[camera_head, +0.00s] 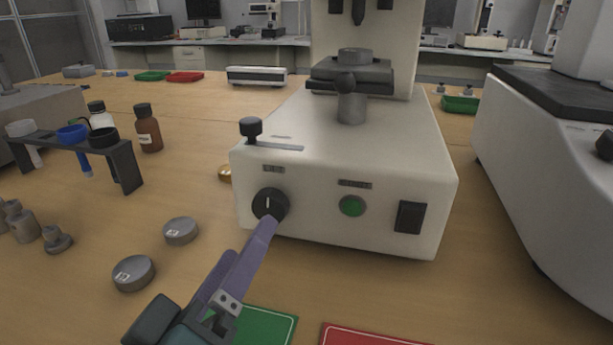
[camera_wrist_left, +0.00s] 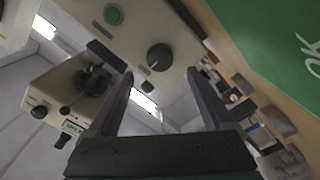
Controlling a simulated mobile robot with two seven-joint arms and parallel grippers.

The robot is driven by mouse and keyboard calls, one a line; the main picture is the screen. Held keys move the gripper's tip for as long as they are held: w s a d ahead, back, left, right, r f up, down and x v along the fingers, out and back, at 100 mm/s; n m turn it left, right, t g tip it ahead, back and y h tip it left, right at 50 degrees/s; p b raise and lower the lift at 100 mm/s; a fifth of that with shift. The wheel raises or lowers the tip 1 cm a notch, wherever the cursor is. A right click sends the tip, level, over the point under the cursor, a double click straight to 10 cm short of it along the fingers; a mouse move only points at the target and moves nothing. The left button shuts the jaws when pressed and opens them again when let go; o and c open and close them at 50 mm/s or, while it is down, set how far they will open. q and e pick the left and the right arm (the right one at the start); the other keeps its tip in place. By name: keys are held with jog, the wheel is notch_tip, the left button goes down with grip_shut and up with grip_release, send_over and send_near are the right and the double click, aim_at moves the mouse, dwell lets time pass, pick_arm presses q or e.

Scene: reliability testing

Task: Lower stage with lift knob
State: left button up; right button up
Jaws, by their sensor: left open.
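The white machine (camera_head: 330,165) stands on the bench with a dark stage (camera_head: 350,76) on a short grey post on its top. On its front is a round black knob (camera_head: 270,204) with a white mark pointing about upward; the small label above it is too blurred to read. My left gripper (camera_head: 267,222) is open, with its fingertips just in front of the knob's lower edge. In the left wrist view the knob (camera_wrist_left: 160,57) shows between and beyond the two open fingertips (camera_wrist_left: 160,76). I cannot tell whether they touch it. My right gripper is not seen.
A green button (camera_head: 352,206) and a black switch (camera_head: 411,217) are right of the knob. A black slider knob (camera_head: 251,128) stands above it. Grey discs (camera_head: 134,273) lie left of my gripper. Green (camera_head: 264,327) and red (camera_head: 365,337) plates lie in front. Another white machine stands right.

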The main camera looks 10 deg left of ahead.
aim_at(266, 210)
pick_arm(q)
jog(key=w+b, duration=0.1)
jog(key=w, duration=0.6)
jog(key=shift+w+d, duration=0.1)
jog(key=shift+d, duration=0.05)
